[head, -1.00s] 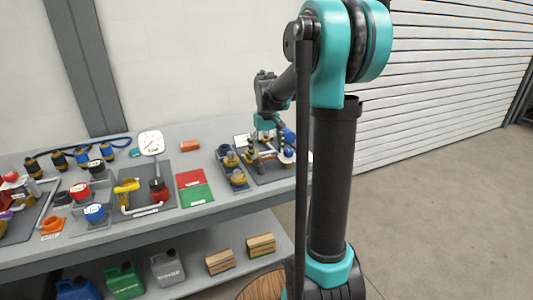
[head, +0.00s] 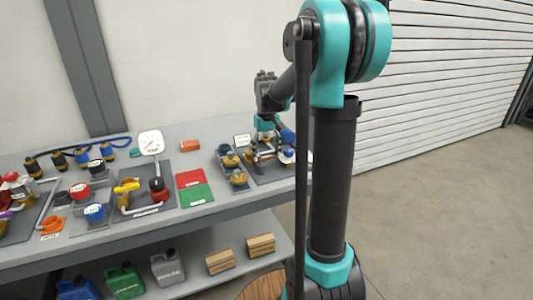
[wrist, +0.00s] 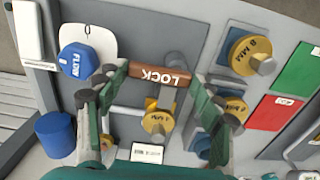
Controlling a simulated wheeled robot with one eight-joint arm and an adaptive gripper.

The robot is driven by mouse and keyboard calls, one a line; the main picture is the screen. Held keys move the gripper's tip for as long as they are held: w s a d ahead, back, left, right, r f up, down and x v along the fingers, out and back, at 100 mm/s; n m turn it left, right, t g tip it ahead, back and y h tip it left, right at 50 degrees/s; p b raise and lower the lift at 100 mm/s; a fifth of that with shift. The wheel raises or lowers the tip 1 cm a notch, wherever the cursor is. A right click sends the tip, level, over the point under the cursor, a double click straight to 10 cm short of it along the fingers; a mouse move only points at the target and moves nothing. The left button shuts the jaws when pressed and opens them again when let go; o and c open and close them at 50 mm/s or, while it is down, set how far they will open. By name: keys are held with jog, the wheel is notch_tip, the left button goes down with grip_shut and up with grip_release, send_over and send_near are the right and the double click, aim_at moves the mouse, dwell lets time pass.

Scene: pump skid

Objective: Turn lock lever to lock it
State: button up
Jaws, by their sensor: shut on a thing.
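The lock lever (wrist: 160,75) is a reddish-brown bar marked LOCK, lying across the middle of the wrist view on a grey panel. My gripper (wrist: 155,80) is shut on the lever, with one finger at each end of the bar. In the head view my gripper (head: 264,152) is down over the panel at the right part of the bench. The lever is too small and covered to make out there. Below the lever in the wrist view are a metal rod and a brass piece (wrist: 157,122).
A blue FLOW knob (wrist: 77,60) is close to my left finger. Brass-faced 8 MM fittings (wrist: 250,53) stand by my right finger. Red (head: 189,178) and green (head: 195,195) mats and a gauge (head: 151,143) lie farther left on the bench.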

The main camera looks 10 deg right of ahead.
jog(key=m, duration=0.4)
jog(key=shift+s, duration=0.4)
jog(key=m, duration=0.2)
jog(key=s+m, duration=0.1)
jog(key=m, duration=0.1)
jog(key=shift+a+m, duration=0.15)
jog(key=shift+m, duration=0.15)
jog(key=m, duration=0.4)
jog(key=shift+s+a, duration=0.25)
jog(key=shift+a, duration=0.1)
jog(key=shift+s+a+m, duration=0.1)
jog(key=shift+a+m, duration=0.15)
jog(key=shift+m, duration=1)
jog(key=shift+s+a+m, duration=0.1)
jog(key=shift+a+m, duration=0.1)
jog(key=shift+m, duration=1.05)
jog(key=o, duration=1.2)
jog(key=shift+c, duration=0.2)
